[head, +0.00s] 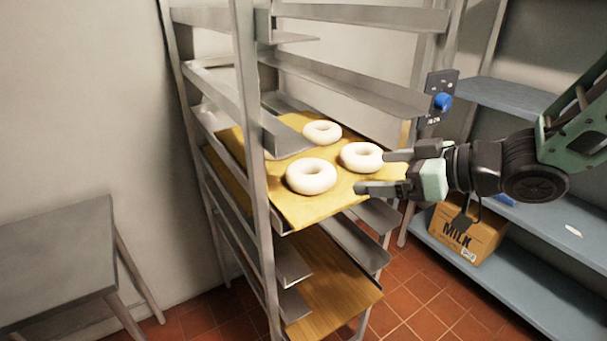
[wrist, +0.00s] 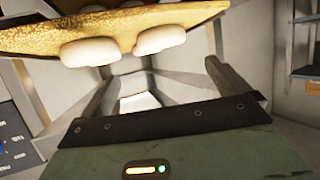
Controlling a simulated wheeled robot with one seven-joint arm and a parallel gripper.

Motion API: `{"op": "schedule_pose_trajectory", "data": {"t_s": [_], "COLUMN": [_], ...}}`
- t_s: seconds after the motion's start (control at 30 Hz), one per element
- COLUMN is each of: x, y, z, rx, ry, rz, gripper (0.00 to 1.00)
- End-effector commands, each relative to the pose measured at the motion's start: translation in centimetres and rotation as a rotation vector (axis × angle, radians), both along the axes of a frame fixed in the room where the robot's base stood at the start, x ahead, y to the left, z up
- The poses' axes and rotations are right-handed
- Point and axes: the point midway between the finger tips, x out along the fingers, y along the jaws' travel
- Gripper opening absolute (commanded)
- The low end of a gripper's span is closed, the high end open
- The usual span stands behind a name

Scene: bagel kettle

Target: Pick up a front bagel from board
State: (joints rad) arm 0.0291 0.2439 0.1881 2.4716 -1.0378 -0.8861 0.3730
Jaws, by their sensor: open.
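A yellow-brown board (head: 292,207) lies on a level of the metal rack. Three pale ring bagels sit on it: a front left bagel (head: 311,177), a right bagel (head: 361,157) and a back bagel (head: 322,132). My gripper (head: 372,172) comes in from the right, open and empty. Its fingers point left at the board's right edge, close to the right bagel; whether they touch it I cannot tell. In the wrist view, the board (wrist: 30,42) appears at the top, with two bagels (wrist: 90,52) (wrist: 158,40) beyond the open fingers (wrist: 161,72).
The rack's upright post (head: 250,120) stands left of the bagels, and rails run above and below the board. Another board (head: 325,285) lies lower down. Blue shelves with a milk box (head: 462,232) stand at right, and a grey table (head: 62,255) at left.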

Motion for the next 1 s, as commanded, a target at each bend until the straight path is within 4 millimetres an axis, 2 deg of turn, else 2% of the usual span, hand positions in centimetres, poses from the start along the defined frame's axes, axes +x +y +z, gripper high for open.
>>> {"op": "schedule_pose_trajectory", "data": {"t_s": [0.1,0.4,0.73,1.0], "x": [1.2,4.2,5.7,7.5], "y": [2.1,6.7,8.9,12.0], "z": [-1.1,-3.2,-4.1,-5.2], "rx": [-0.001,-0.001,-0.003,-0.003], "ry": [0.004,0.003,0.003,0.003], "rz": [0.005,0.002,0.001,0.001], "gripper": [1.00,1.00,1.00,1.00]}}
